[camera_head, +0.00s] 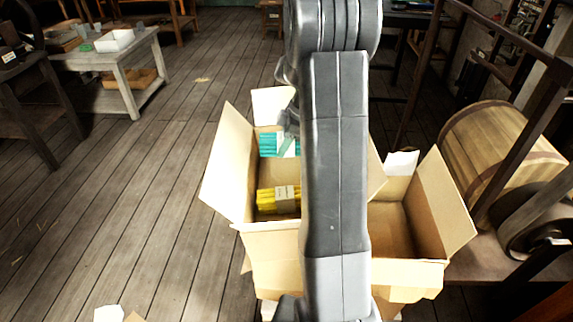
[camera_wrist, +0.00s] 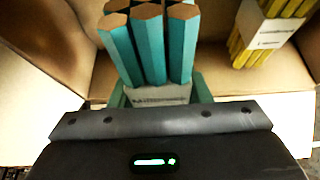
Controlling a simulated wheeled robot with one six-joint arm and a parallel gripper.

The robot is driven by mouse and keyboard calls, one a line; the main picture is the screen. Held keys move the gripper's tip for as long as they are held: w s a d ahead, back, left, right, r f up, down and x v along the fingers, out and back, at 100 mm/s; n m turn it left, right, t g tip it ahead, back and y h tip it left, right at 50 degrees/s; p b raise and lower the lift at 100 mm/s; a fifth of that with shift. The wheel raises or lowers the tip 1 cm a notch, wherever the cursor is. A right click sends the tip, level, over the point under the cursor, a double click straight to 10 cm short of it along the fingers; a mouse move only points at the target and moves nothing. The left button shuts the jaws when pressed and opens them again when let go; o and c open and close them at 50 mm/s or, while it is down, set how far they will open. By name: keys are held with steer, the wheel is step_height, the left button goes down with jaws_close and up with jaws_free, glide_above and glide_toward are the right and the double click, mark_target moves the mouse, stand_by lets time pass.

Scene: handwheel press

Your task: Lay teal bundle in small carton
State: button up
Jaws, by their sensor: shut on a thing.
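The teal bundle (camera_head: 279,145), a set of hexagonal sticks with a pale band, shows within the outline of the left open carton (camera_head: 229,172). In the wrist view, the teal bundle (camera_wrist: 150,45) sits between the green fingers of my gripper (camera_wrist: 160,94), which are shut on it around its pale band. How far the bundle is above the carton floor I cannot tell. A second open carton (camera_head: 427,210) stands to the right, and its visible part is empty. My arm hides the space between the two cartons, so I cannot firmly compare their sizes.
A yellow bundle (camera_head: 278,199) lies in the left carton, nearer than the teal one; it also shows in the wrist view (camera_wrist: 268,28). Raised carton flaps stand around both openings. A wooden barrel (camera_head: 502,150) is at right.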

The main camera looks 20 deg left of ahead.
step_height(320, 180, down, 5)
steer(key=shift+f+b, duration=0.45)
steer(key=shift+b, duration=0.1)
steer(key=shift+f, duration=0.2)
steer(key=shift+r, duration=0.1)
steer(key=o, duration=1.1)
steer(key=shift+r+p, duration=0.4)
steer(key=shift+r, duration=0.1)
steer(key=v, duration=1.2)
steer(key=shift+r, duration=0.1)
